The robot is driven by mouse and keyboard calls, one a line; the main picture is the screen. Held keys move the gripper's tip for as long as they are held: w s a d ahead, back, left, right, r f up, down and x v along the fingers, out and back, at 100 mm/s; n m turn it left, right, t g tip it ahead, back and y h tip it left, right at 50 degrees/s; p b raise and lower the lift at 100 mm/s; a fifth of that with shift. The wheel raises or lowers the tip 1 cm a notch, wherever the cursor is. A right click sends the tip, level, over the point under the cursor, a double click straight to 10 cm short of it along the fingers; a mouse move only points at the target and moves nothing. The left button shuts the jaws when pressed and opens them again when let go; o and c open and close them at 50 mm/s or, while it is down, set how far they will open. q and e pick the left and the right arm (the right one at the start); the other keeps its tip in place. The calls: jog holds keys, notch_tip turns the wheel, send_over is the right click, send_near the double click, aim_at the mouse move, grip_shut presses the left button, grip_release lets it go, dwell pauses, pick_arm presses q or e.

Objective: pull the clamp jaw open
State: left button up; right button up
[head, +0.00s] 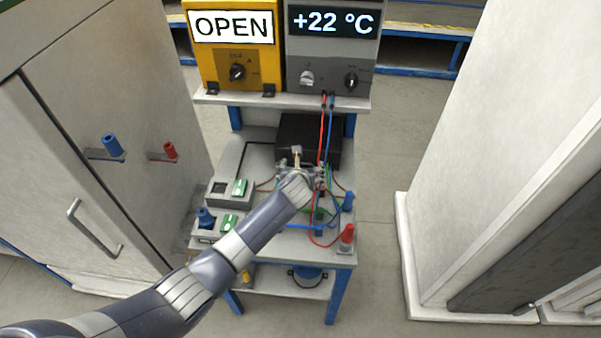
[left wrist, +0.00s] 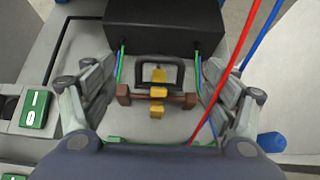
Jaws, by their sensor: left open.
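My left gripper (head: 299,172) reaches over the bench from the lower left in the head view. In the left wrist view its two fingers stand wide apart, with nothing held between them. Between and beyond the fingers is the clamp (left wrist: 176,98), a brown bar with yellow pieces at its middle and a black arched handle (left wrist: 158,61) behind it. I see clear space between each finger and the bar's ends. In the head view my gripper largely hides the clamp. My right gripper is in neither view.
A black box (head: 318,133) stands behind the clamp. Red and blue cables (head: 322,130) hang close to my gripper's right side. Green switches (head: 239,187) sit at the bench's left. A red plug (head: 347,234) is at its front right. Cabinets flank the bench.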

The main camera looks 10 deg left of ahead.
pick_arm(q)
jog(key=shift+v, duration=2.5)
